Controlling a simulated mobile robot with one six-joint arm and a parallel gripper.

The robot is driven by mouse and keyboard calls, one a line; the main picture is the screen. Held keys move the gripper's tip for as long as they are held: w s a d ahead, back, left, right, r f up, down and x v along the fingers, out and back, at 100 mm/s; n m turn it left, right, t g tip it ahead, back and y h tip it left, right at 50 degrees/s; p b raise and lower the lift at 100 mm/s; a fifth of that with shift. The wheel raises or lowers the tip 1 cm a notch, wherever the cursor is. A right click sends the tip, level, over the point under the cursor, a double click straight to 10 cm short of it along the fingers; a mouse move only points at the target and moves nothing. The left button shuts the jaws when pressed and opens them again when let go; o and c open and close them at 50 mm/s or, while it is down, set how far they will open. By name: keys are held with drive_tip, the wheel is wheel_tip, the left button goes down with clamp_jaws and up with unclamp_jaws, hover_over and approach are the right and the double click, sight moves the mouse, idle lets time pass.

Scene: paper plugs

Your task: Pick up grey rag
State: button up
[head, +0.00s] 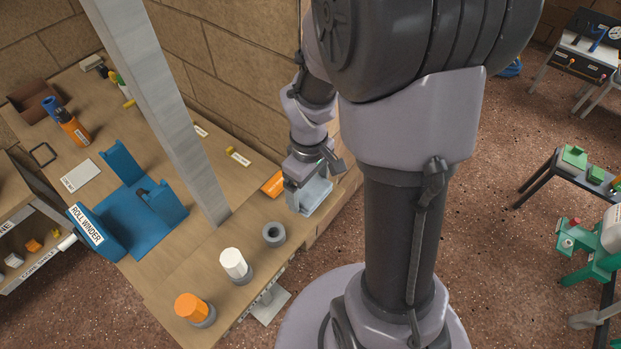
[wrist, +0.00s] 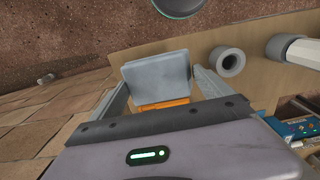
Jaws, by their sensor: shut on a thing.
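The grey rag (head: 315,196) looks like a pale blue-grey folded block near the right end of the wooden bench. In the wrist view the grey rag (wrist: 157,76) sits between the two fingers of my gripper (wrist: 161,82), which is shut on it. In the head view my gripper (head: 306,184) reaches down over the rag and hides part of it. I cannot tell whether the rag touches the bench top.
An orange item (head: 273,184) lies beside the rag on the bench (head: 215,262). An empty grey ring (head: 273,234), a white plug (head: 233,261) and an orange plug (head: 189,305) stand along the front edge. A blue roll winder (head: 120,212) is further left.

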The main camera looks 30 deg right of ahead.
drive_tip(key=s+a, duration=0.4)
drive_tip(key=s, duration=0.1)
drive_tip(key=shift+s+a+r, duration=0.25)
drive_tip(key=shift+a+r, duration=0.1)
drive_tip(key=shift+r, duration=0.05)
drive_tip(key=s+a+b, duration=0.4)
drive_tip(key=b, duration=0.2)
drive_tip(key=shift+s+r, duration=0.3)
drive_tip(key=shift+s, duration=0.1)
